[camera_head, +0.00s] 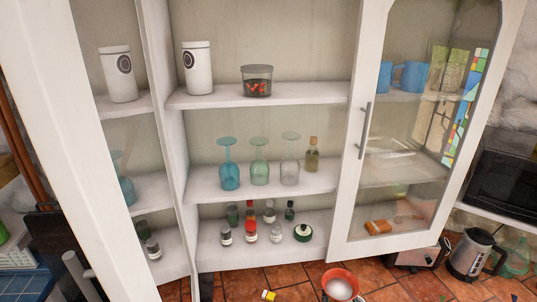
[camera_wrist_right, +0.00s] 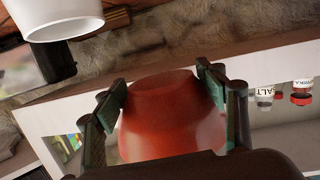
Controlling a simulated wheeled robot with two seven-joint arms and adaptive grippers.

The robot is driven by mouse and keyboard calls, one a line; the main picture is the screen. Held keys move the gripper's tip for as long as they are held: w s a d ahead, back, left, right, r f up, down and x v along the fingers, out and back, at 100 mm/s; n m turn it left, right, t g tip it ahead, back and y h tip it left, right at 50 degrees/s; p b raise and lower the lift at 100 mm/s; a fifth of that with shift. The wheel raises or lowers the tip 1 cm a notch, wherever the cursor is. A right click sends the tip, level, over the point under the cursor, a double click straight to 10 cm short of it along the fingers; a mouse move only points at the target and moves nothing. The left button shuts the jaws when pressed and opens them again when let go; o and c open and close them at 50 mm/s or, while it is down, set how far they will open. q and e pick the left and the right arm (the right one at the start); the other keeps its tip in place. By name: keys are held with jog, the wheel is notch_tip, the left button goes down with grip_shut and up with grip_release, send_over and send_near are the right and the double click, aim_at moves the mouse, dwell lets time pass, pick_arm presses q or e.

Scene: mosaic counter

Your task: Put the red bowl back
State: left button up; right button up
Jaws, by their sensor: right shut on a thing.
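The red bowl (camera_head: 341,274) shows at the bottom of the head view, low in front of the cabinet, with a pale inside. In the right wrist view the red bowl (camera_wrist_right: 165,125) fills the middle. My right gripper (camera_wrist_right: 160,85) has its two dark green-padded fingers on either side of the bowl, shut on it. The fingers of this gripper cannot be made out in the head view. My left gripper is in neither view. The white cabinet's middle section is open, with three shelves; the lowest shelf (camera_head: 215,261) holds several small spice jars.
The middle shelf (camera_head: 205,190) holds stemmed glasses and a bottle; the top shelf (camera_head: 225,99) holds a white canister and a lidded jar. A glass door (camera_head: 349,215) stands at the right. A kettle (camera_head: 468,255) stands beyond it.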

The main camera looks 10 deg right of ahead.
jog(key=s+a+f+b, duration=0.2)
jog(key=s+a+b, duration=0.3)
jog(key=s+b, duration=0.2)
jog(key=s+a+f+n+y+b, duration=0.1)
jog(key=s+a+f+b, duration=0.2)
jog(key=s+a+b, duration=0.3)
jog(key=s+b, duration=0.2)
jog(key=s, duration=0.3)
jog(key=shift+a+f, duration=0.2)
jog(key=shift+a, duration=0.05)
